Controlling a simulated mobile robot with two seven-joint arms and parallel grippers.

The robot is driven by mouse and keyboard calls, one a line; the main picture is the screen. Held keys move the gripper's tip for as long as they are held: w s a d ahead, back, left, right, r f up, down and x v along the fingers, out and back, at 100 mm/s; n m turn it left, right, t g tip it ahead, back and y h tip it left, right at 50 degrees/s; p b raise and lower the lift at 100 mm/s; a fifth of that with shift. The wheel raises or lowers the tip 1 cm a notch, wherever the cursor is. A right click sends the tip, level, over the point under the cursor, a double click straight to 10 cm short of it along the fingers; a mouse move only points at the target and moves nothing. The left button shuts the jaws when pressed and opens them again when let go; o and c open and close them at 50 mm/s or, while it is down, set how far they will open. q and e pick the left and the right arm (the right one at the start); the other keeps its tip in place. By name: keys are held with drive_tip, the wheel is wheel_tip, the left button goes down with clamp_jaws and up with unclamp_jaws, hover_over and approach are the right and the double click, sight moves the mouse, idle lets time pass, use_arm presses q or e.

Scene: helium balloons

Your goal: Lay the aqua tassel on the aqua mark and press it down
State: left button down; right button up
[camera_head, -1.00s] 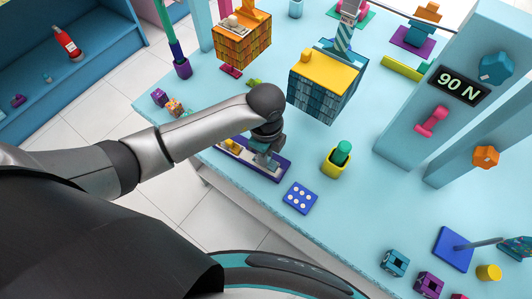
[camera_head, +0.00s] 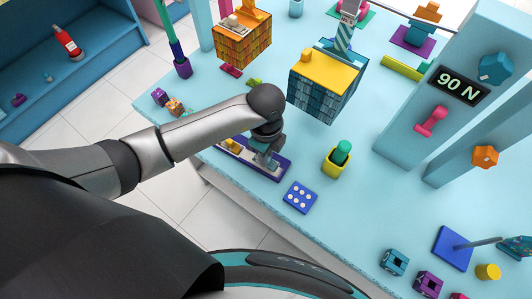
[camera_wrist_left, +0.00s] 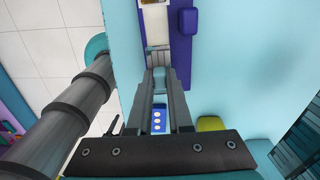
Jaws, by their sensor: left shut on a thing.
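My left gripper (camera_head: 264,160) is low over the near end of a long purple tray (camera_head: 285,166) at the table's front edge. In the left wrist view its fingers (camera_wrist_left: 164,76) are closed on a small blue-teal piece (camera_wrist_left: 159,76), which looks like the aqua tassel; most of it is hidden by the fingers. The piece is at the end of the purple tray (camera_wrist_left: 181,48); I cannot tell whether it touches the tray. I cannot make out the aqua mark. My right gripper is not in view.
A blue tile with white dots (camera_head: 300,197) lies right of the tray. A yellow cup with a green peg (camera_head: 337,160) stands beyond it. A teal house with a yellow roof (camera_head: 322,85) is behind the gripper.

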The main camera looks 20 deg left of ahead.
use_arm(q)
drive_tip(key=shift+f+b, duration=0.8)
drive_tip(key=shift+f, duration=0.3)
drive_tip(key=c, duration=0.8)
unclamp_jaws()
drive_tip(key=shift+o, duration=0.2)
drive_tip(key=shift+r, duration=0.1)
wheel_tip(320, 180, up, 8)
drive_tip(key=p, duration=0.8)
